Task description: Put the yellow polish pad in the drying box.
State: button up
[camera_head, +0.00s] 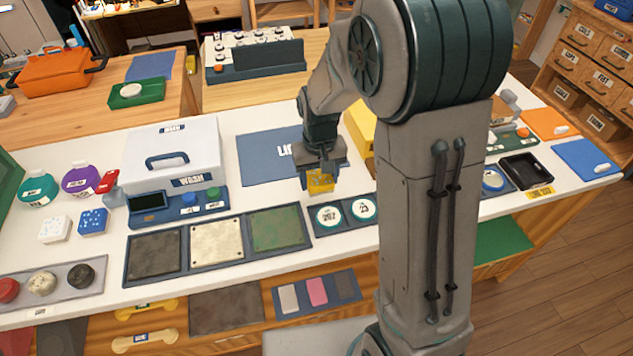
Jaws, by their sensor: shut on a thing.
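My gripper (321,184) points down near the middle of the white bench and is shut on a small yellow block-like thing, which looks like the yellow polish pad (320,181). The pad is just in front of the blue mat marked with "LI" and above the two round labelled discs; I cannot tell its exact height. A yellow box (359,128) stands behind my arm, mostly hidden by it. No label on it shows, so I cannot tell if it is the drying box.
A white case marked "WASH" (172,148) stands left. The blue mat (262,157) is bare. Three square pads in a tray (220,243) lie in front, with the round discs (346,213) beside them. A black tray (525,171) lies right. My arm hides the bench's middle right.

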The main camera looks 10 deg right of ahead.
aim_at(317, 174)
jog(key=w, duration=0.1)
jog(key=w+f, duration=0.1)
jog(key=shift+w+f, duration=0.3)
jog(key=shift+f+p, duration=0.35)
jog(key=shift+f, duration=1.65)
jog(key=shift+f, duration=0.2)
jog(key=o, duration=1)
jog(key=shift+a, duration=0.1)
